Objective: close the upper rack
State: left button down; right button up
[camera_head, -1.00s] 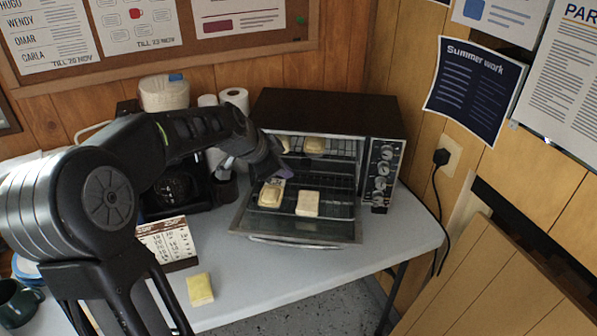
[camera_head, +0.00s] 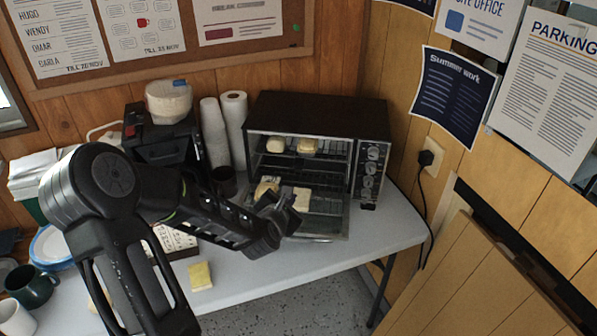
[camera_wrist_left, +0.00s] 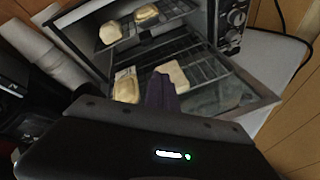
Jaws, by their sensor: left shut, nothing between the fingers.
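The toaster oven (camera_head: 318,108) stands on the table with its glass door (camera_head: 325,228) folded down. The upper rack (camera_head: 325,155) carries two pale bread pieces (camera_head: 307,146) and sits at the oven's opening; how far in it is I cannot tell exactly. The lower rack (camera_head: 328,200) is drawn out above the door, with two more bread pieces (camera_head: 301,199). My left gripper (camera_head: 288,206) is shut and empty, in front of the oven over the lower rack's left front. In the wrist view its fingers (camera_wrist_left: 160,95) point toward the racks, below the upper rack (camera_wrist_left: 165,18). My right gripper is not seen.
Left of the oven stand paper rolls (camera_head: 235,120), a cup stack (camera_head: 213,135) and a coffee machine (camera_head: 165,140). A yellow sponge (camera_head: 200,276) lies at the table's front. The table right of the oven is clear, near a wall socket with a cable (camera_head: 427,158).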

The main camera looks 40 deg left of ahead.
aim_at(296, 168)
pick_arm(q)
jog(key=n, duration=0.1)
jog(key=s+r+n, duration=0.1)
jog(key=n, duration=0.1)
jog(key=n+y, duration=0.1)
jog(key=n, duration=0.1)
jog(key=shift+s+d+r, duration=0.25)
jog(key=shift+s+r, duration=0.1)
jog(key=shift+r, duration=0.05)
jog(key=shift+s+r+n+t+y, duration=0.15)
jog(key=shift+n+t, duration=0.05)
jog(key=shift+n, duration=0.4)
jog(key=shift+s+r+n+t+y, duration=0.1)
jog(key=shift+r+n+t+y, duration=0.1)
jog(key=shift+n, duration=0.4)
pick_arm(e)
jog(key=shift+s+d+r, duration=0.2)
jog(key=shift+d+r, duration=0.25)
pick_arm(q)
jog(key=shift+w+f, duration=0.1)
jog(key=shift+w, duration=0.05)
